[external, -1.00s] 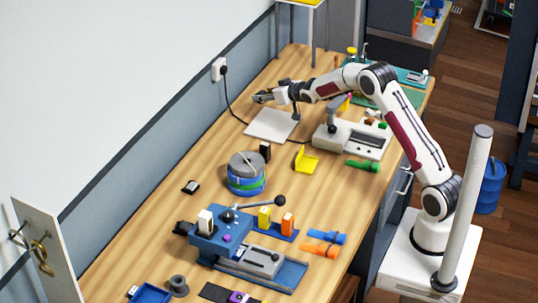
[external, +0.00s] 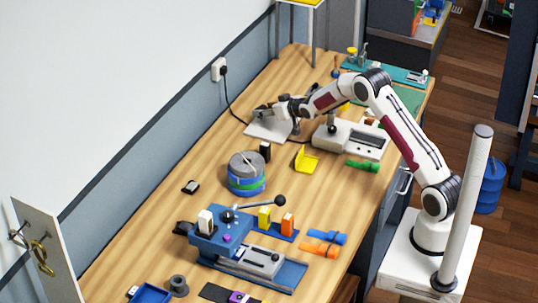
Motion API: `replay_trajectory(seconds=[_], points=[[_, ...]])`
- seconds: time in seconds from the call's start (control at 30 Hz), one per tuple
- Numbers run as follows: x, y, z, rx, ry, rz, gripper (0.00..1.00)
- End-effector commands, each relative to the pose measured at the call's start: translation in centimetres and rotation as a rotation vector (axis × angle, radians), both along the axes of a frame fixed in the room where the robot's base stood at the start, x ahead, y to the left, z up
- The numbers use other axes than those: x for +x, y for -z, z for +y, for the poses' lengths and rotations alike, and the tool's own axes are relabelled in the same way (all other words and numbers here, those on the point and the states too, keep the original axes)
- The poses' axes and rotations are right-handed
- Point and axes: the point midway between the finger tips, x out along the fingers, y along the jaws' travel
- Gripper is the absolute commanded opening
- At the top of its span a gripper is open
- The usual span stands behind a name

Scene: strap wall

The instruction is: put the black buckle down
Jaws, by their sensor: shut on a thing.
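My gripper (external: 261,112) is at the far part of the workbench, low over a flat white plate (external: 268,133). It is shut on a small dark thing that I take to be the black buckle. The buckle is mostly hidden by the fingers and too small to make out clearly. I cannot tell whether it touches the plate.
A grey and white device (external: 350,138) stands right of the plate. A black block (external: 265,151), a yellow holder (external: 306,160) and a round strap spool (external: 246,174) stand nearer. A black cable runs from the wall socket (external: 219,70). Bare wood lies left of the plate.

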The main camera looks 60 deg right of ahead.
Motion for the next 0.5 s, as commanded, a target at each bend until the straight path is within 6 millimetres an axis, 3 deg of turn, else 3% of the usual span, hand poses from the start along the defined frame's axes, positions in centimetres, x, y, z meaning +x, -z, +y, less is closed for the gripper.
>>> replay_trajectory(seconds=[0.2,0.5], points=[[0.0,2.3,0.0,0.002,0.001,0.000,0.18],[0.0,2.7,0.0,0.000,0.000,-0.001,0.18]])
